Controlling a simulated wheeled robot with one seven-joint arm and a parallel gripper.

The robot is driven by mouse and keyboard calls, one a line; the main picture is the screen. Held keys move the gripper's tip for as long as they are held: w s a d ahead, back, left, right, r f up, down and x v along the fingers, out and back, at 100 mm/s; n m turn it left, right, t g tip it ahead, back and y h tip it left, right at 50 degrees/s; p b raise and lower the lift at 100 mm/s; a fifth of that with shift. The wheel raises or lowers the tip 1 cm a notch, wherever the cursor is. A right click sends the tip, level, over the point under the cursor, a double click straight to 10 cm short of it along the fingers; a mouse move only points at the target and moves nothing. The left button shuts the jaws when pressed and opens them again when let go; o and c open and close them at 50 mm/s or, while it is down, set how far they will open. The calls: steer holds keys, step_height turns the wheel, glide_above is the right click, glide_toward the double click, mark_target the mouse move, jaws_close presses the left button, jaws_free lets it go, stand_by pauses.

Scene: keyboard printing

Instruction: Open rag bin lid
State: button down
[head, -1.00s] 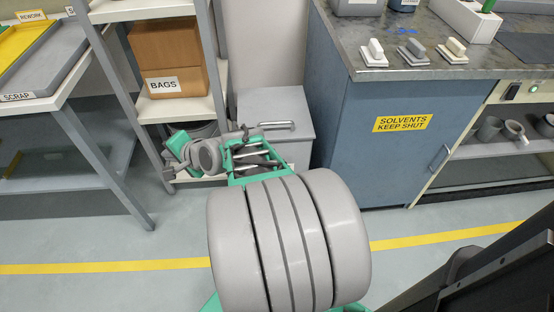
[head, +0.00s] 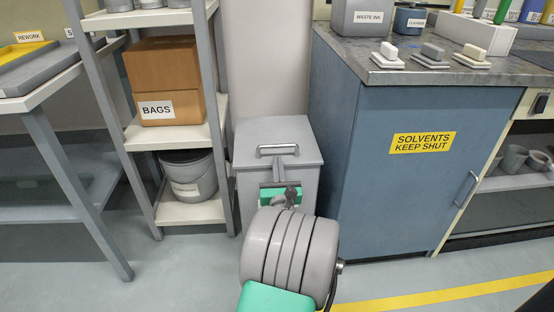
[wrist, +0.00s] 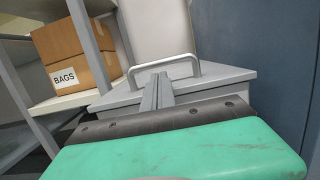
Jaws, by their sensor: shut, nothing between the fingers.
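The rag bin, a grey box (head: 249,180), stands on the floor between the shelf rack and the blue cabinet. Its lid (head: 246,139) is down, with a metal bar handle (head: 278,149) on top; the handle also shows in the wrist view (wrist: 176,61). My gripper (head: 279,160) is in front of the bin, its fingers pointing at the handle. In the wrist view, the two fingers (wrist: 158,78) are together and empty, with their tips just short of the bar. I cannot tell whether they touch it. My arm hides the bin's lower front.
The rack on the left holds a cardboard BAGS box (head: 168,80) and a grey bucket (head: 190,177). The blue solvents cabinet (head: 391,190) stands close on the bin's right. A grey panel (head: 267,60) rises behind the bin. Open floor lies at the front left.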

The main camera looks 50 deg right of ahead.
steer(key=shift+x, duration=1.3)
